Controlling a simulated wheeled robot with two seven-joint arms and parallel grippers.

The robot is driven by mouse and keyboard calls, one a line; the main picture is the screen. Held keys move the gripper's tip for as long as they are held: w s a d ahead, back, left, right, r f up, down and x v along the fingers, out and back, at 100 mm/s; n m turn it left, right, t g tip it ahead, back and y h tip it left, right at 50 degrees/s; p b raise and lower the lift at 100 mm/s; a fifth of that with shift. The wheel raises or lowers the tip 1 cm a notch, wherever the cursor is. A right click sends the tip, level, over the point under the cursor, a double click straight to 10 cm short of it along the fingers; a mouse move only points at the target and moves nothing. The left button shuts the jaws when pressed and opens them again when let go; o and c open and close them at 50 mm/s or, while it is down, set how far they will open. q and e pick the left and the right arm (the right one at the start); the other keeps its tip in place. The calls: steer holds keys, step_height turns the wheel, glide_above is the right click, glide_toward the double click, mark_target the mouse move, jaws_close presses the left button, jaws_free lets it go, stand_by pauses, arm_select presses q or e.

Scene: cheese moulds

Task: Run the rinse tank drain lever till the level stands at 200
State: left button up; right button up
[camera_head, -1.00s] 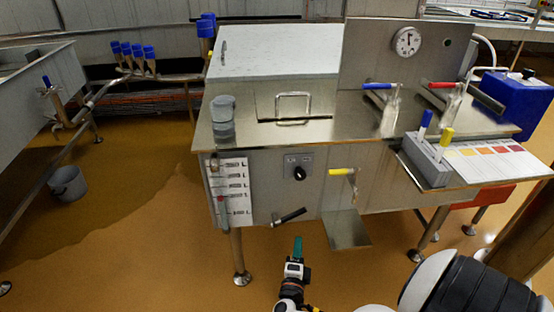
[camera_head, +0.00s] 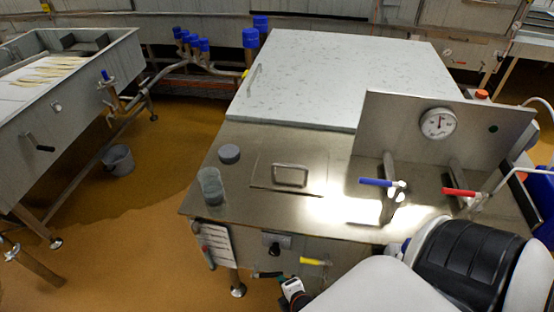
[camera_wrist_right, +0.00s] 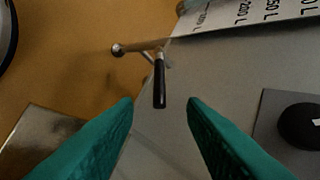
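The steel tank (camera_head: 335,145) with a level scale stands in the middle of the head view. The scale (camera_head: 217,243) is on its front left, seen at a steep angle. Its marks, including 200 L, show in the right wrist view (camera_wrist_right: 243,12), but the level cannot be read. The black-handled lever (camera_wrist_right: 159,82) is low on the tank front and shows dark in the head view (camera_head: 266,275). My right gripper (camera_wrist_right: 160,103) is open, its teal fingers either side of the lever's line; the handle's end lies just beyond the fingertips, not gripped. My left gripper is out of view.
A blue-handled tap (camera_head: 380,182) and a red-handled tap (camera_head: 460,191) stand on the tank top by a dial (camera_head: 438,123). A yellow handle (camera_head: 315,262) is right of the lever. A steel basin (camera_head: 60,90) and grey bucket (camera_head: 118,158) are at left.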

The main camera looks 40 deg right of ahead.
mark_target(273, 276)
steer(key=b+x, duration=0.1)
steer(key=x, duration=0.5)
steer(key=b+x, duration=0.1)
steer(key=x, duration=0.4)
steer(key=shift+w+a+f+b, duration=0.15)
steer(key=shift+w+f+b, duration=0.1)
steer(key=shift+f+b, duration=0.1)
steer(key=shift+c, duration=0.4)
jaws_close()
